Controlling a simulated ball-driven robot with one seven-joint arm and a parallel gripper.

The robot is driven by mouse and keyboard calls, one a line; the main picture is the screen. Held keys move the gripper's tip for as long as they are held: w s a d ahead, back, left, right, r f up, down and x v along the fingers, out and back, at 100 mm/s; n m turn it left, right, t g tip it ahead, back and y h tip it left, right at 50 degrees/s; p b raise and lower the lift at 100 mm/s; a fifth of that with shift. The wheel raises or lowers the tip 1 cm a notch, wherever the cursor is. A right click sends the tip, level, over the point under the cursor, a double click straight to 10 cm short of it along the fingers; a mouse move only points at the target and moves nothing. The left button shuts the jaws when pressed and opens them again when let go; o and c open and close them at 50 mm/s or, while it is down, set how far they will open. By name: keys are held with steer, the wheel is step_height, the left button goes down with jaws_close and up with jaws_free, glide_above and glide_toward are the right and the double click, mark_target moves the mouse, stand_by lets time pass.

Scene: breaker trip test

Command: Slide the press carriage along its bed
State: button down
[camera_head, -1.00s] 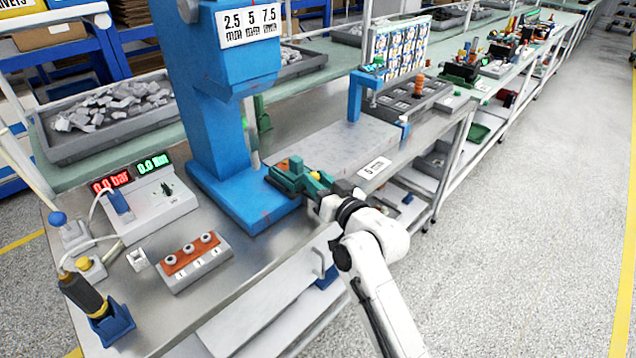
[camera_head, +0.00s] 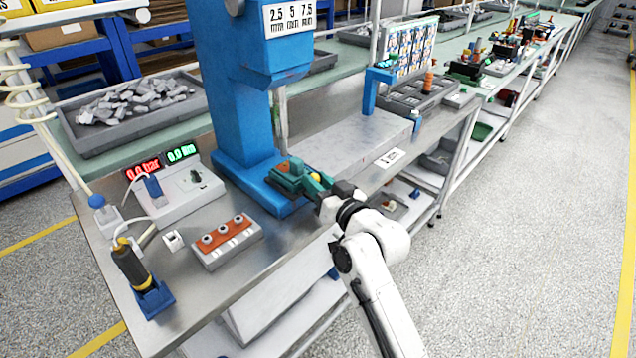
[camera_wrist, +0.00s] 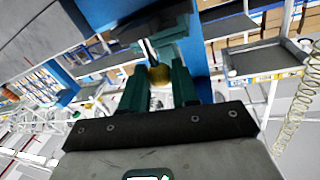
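The blue press (camera_head: 238,105) stands on a grey metal bench. The green carriage (camera_head: 287,176) sits low on the blue press base, right of the column. My gripper (camera_head: 318,182) reaches it from the front right. In the wrist view, the two green fingers of my gripper (camera_wrist: 160,85) stand on either side of a yellow knob (camera_wrist: 160,74) and appear closed on it. A pale grey stem and a green block (camera_wrist: 172,32) show just beyond the knob. The bed under the carriage is mostly hidden by it and my gripper.
A control box (camera_head: 180,195) with red and green displays and a block with an orange strip (camera_head: 228,235) stand left of the press. A grey plate (camera_head: 350,140) lies on its right. A yellow-and-black tool (camera_head: 132,265) stands in a blue holder.

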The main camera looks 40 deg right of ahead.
steer(key=c, duration=0.9)
jaws_free()
steer(key=shift+a, duration=0.35)
steer(key=shift+o, duration=0.2)
steer(key=shift+d, duration=0.1)
steer(key=s+a+b, duration=0.1)
steer(key=s, duration=0.9)
steer(key=shift+s+a, duration=0.35)
steer(key=shift+a, duration=0.05)
